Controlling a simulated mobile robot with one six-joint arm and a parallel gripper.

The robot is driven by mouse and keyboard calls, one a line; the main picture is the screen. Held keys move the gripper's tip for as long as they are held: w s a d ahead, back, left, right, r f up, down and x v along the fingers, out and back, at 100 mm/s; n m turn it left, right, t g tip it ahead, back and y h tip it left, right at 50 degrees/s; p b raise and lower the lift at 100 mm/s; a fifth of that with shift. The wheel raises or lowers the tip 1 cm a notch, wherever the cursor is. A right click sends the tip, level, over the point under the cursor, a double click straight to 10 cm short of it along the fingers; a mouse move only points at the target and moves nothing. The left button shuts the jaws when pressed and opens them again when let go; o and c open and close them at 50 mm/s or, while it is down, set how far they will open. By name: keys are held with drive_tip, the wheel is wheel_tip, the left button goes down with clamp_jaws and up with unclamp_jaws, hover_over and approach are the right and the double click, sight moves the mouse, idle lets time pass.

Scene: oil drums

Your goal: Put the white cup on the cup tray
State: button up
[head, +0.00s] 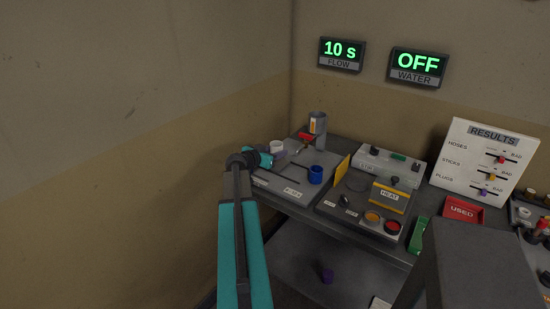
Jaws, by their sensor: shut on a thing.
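The white cup (277,146) is small in the head view, at the back left of the bench, at the tip of my gripper (270,155). My gripper is shut on it, though the fingers are small and partly hidden by my arm. I cannot tell whether the cup touches the surface below. A flat grey tray (275,182) with a white label too small to read lies at the bench's left end and looks like the cup tray. A blue cup (315,174) stands upright at its right side.
A grey cylinder (318,123) and a red item (305,136) stand behind. Right of the tray is a panel marked HEAT (390,196), with a yellow flap (342,168). A red USED bin (462,212) is further right. A wall closes the left side.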

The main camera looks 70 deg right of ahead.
drive_tip(key=shift+d, duration=0.15)
drive_tip(key=shift+w+d, duration=0.2)
drive_tip(key=shift+d, duration=0.05)
drive_tip(key=shift+f+p, duration=0.2)
drive_tip(key=shift+p, duration=0.1)
drive_tip(key=shift+f+p, duration=0.6)
drive_tip(key=shift+f, duration=1)
drive_tip(key=shift+f+b, duration=0.15)
drive_tip(key=shift+b, duration=0.2)
drive_tip(key=o, duration=1.1)
drive_tip(key=shift+r+p, duration=0.25)
drive_tip(key=shift+p, duration=0.2)
